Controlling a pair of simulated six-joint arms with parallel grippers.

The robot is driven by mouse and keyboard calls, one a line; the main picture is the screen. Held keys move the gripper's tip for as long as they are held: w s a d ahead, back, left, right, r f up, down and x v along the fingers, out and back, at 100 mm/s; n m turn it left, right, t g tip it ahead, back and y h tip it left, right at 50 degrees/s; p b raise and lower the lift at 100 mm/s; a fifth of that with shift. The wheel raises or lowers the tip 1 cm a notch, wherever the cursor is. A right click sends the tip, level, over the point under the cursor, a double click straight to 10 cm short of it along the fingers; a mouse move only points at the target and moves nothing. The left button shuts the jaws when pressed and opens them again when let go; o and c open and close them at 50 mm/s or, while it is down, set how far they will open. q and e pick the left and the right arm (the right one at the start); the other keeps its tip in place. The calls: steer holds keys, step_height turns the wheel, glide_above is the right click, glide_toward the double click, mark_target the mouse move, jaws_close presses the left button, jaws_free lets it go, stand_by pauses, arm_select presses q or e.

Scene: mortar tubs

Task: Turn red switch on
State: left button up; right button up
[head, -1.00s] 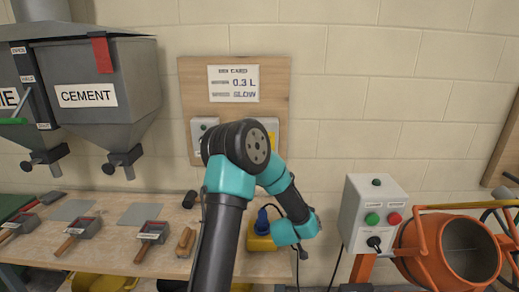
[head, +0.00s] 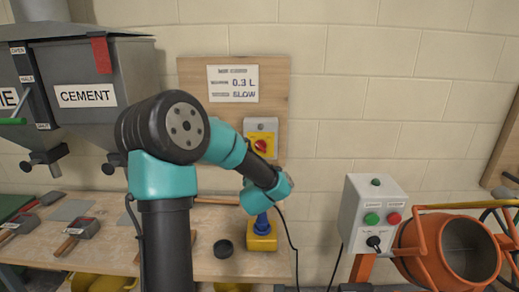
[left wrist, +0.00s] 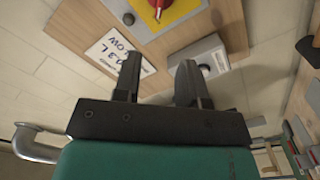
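The red switch (head: 261,145) is a round knob on a yellow plate, on a grey box on the wooden board. It also shows at the top edge of the left wrist view (left wrist: 157,5), partly cut off. I cannot tell its setting. My left arm spans the middle of the head view, with its gripper hidden there. In the left wrist view my left gripper (left wrist: 160,65) has its two fingers apart and nothing between them. It points towards the board, apart from the red switch. My right gripper is not in view.
A card (head: 233,83) hangs above the switch. A control box (head: 375,220) and orange mixer (head: 420,245) stand right. A blue-topped yellow object (head: 262,238) and black round piece (head: 223,249) are on the bench.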

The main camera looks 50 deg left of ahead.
mark_target(260, 148)
arm_select(q)
steer(key=x, duration=1.7)
steer(key=shift+a+f, duration=0.1)
jaws_close()
